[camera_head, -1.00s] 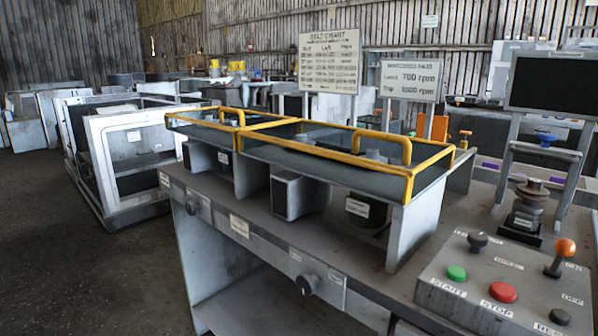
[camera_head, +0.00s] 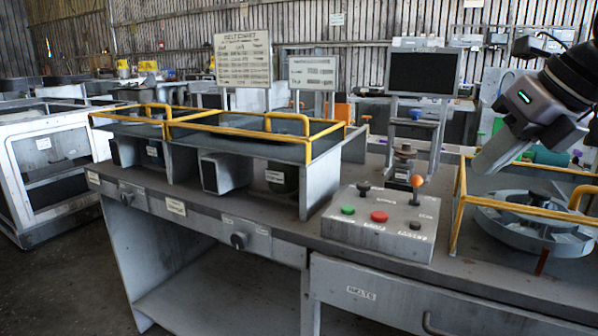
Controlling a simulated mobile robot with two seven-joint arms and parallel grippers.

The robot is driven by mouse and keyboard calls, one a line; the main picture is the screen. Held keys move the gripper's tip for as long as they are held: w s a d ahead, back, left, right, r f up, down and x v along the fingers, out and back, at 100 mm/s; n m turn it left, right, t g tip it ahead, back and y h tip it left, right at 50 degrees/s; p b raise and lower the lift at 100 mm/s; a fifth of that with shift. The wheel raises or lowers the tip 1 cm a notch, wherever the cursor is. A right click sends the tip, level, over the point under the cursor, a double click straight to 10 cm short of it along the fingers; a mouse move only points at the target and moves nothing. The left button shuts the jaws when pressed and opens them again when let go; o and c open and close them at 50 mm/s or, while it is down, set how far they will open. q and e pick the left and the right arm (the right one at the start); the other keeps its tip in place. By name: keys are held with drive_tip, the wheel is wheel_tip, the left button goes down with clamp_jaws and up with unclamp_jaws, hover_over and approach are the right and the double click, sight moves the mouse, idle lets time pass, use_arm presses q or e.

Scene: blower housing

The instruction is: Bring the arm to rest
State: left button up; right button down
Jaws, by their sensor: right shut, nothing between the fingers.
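My right gripper (camera_head: 492,160) comes in from the right edge, on the end of my dark and grey right arm. It points down and left, and its fingers look shut with nothing held. It hangs in the air at the upper right, seen in front of the yellow-railed frame around a grey wheel-like part (camera_head: 535,215). No contact with the bench shows. My left gripper is not in view.
A control box (camera_head: 383,220) with green and red buttons and an orange-knobbed lever stands mid-bench. Left of it is a yellow-railed guard (camera_head: 236,134). A dark screen (camera_head: 423,72) stands behind. A drawer (camera_head: 440,300) is in the bench front. Open floor lies at lower left.

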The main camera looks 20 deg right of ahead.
drive_tip(key=w+a+f+m+t+y, duration=0.9)
drive_tip(key=w+a+f+t+y, duration=0.1)
drive_tip(key=w+a+f, duration=0.15)
drive_tip(key=s+d+f+m+g+h, duration=0.2)
drive_tip(key=s+f+m+h, duration=0.1)
drive_tip(key=f+m+h, duration=0.55)
drive_tip(key=s+d+f+m+g+h, duration=0.1)
drive_tip(key=s+f+m+h, duration=0.3)
drive_tip(key=f+m, duration=0.75)
drive_tip(key=s+a+f+m+g+y, duration=0.1)
drive_tip(key=s+a+f+m+g, duration=0.1)
drive_tip(key=s+a+f+g, duration=0.4)
drive_tip(key=s+a+f+m+g+y, duration=0.15)
drive_tip(key=s+f+g, duration=0.25)
drive_tip(key=s+f, duration=0.45)
drive_tip(key=w+a+f+t+y, duration=0.1)
drive_tip(key=w+a+f+t, duration=0.4)
drive_tip(key=t, duration=0.1)
use_arm(q)
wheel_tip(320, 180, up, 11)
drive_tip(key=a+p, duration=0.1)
drive_tip(key=p, duration=1.2)
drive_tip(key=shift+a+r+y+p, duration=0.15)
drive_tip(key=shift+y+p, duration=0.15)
drive_tip(key=shift+p, duration=0.1)
use_arm(e)
wheel_tip(320, 180, up, 11)
drive_tip(key=d, duration=0.1)
drive_tip(key=shift+s+n+t, duration=0.35)
drive_tip(key=shift+t, duration=0.05)
